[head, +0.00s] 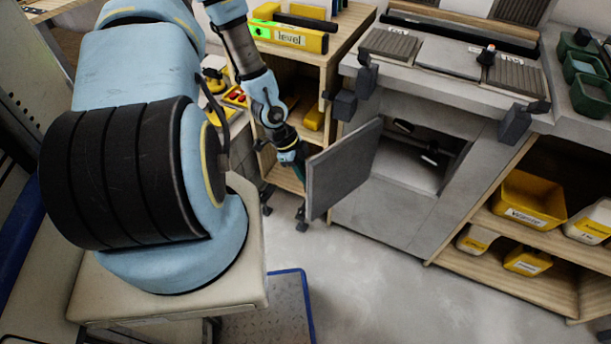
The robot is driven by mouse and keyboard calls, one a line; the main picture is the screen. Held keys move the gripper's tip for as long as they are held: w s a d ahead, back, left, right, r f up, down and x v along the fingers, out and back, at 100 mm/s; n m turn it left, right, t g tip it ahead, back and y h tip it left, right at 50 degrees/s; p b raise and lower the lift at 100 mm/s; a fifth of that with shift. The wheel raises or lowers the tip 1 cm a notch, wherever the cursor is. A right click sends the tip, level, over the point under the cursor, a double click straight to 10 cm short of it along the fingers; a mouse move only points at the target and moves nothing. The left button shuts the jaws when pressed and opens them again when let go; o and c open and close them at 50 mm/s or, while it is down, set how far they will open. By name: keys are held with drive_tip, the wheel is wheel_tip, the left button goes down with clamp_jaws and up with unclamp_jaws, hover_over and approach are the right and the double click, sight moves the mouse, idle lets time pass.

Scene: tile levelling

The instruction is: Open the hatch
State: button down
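The hatch (343,172) is a flat grey panel on the front of the grey workbench (376,215). It stands swung out from the bench front, and the dark opening (420,157) shows to its right with some dark and white parts inside. My gripper (300,160) is at the left edge of the hatch, on the side turned away from the opening. Its fingertips are small and partly hidden there, so I cannot tell whether they touch the panel or are open or shut.
A wooden shelf unit (345,52) with a yellow level (290,36) stands behind my arm. Wooden shelves with yellow bins (527,200) are at the right. Dark clamps (515,123) stick out from the bench's front edge. The floor (385,290) in front is clear.

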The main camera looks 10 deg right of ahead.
drive_tip(key=c, duration=0.8)
unclamp_jaws()
drive_tip(key=shift+d, duration=0.1)
drive_tip(key=shift+c, duration=0.2)
drive_tip(key=p+v, duration=0.5)
drive_tip(key=v, duration=0.6)
drive_tip(key=shift+f, duration=0.1)
